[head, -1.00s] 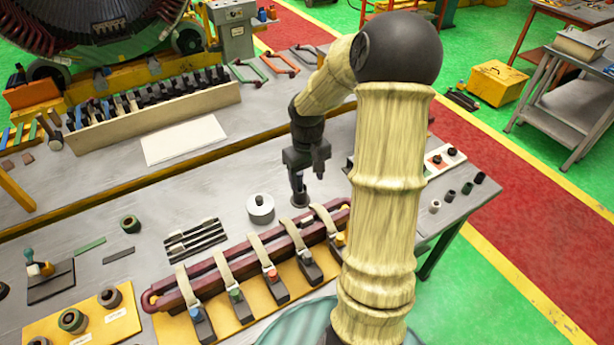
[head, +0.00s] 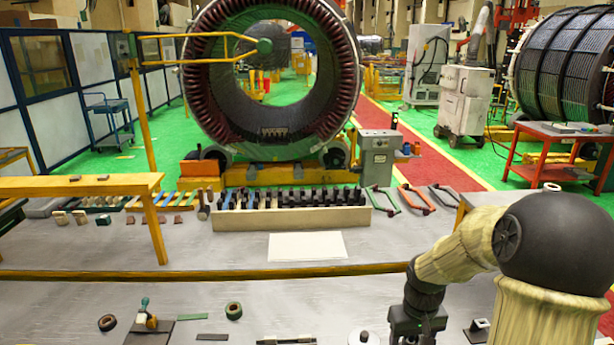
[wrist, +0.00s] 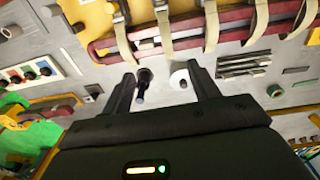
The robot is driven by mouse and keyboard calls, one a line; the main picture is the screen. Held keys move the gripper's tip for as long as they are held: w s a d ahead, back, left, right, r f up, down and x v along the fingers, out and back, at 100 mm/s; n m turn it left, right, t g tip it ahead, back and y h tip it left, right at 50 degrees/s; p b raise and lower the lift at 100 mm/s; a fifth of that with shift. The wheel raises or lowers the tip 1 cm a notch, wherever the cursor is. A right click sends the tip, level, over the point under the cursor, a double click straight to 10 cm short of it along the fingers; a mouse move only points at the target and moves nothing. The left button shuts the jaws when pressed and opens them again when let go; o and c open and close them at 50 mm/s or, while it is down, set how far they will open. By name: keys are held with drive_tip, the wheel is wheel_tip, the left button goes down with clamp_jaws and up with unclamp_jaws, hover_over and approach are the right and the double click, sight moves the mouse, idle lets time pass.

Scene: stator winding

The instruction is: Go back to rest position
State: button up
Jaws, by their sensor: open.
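My gripper (wrist: 160,74) is open in the wrist view, its two dark fingers well apart. A dark peg-like piece (wrist: 143,84) shows between the fingers, nearer the left one; whether a finger touches it is unclear. No mark of a rest position shows.
In the wrist view, a dark red coil (wrist: 195,40) with cream straps lies beyond the fingers. In the head view, a wooden rack (head: 290,218), a white sheet (head: 307,246) and a large stator (head: 345,90) stand farther back. A yellow frame (head: 80,185) is at left.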

drive_tip(key=s+a+t+b, duration=0.2)
drive_tip(key=s+a, duration=0.7)
drive_tip(key=s, duration=0.1)
drive_tip(key=shift+r+m, duration=0.15)
drive_tip(key=shift+m, duration=0.15)
